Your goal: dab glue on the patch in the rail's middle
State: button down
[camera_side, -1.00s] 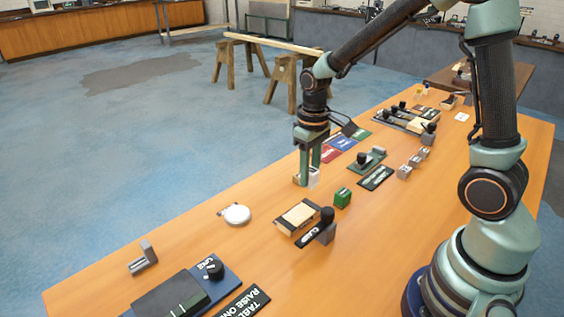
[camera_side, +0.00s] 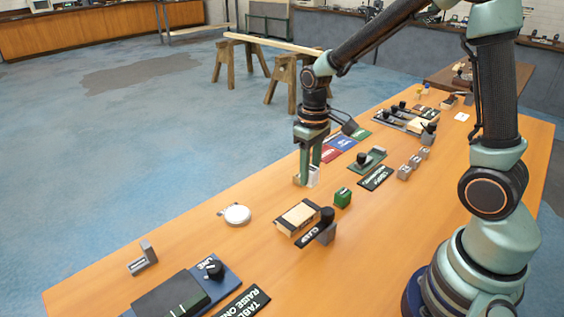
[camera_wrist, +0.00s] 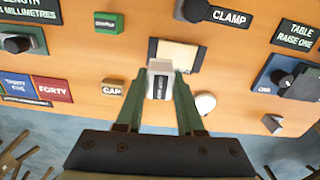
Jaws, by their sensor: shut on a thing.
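My gripper (camera_side: 307,180) is shut on a small white and grey block (camera_wrist: 159,82) with a dark stripe, perhaps the glue holder; its label is unreadable. In the wrist view my fingers (camera_wrist: 160,88) press its two sides. In the side view it shows partly behind the fingers, low over the bench. A short pale wooden piece, seemingly the rail (camera_side: 297,214), lies on a dark base nearer the side camera, apart from my gripper. It also shows just beyond the held block in the wrist view (camera_wrist: 178,54). I cannot make out a patch on it.
A clamp lever (camera_side: 325,222) stands at the rail's edge. A green block (camera_side: 343,197) and a white disc (camera_side: 237,214) are nearby. A block marked CAP (camera_wrist: 112,88) is left of my gripper in the wrist view. Bare bench lies between gripper and disc.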

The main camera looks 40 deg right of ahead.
aim_at(308, 208)
jog(key=shift+f, duration=3.45)
jog(key=shift+a+f, duration=0.45)
jog(key=shift+a, duration=2.75)
jog(key=shift+d, duration=3.2)
jog(key=shift+r, duration=4)
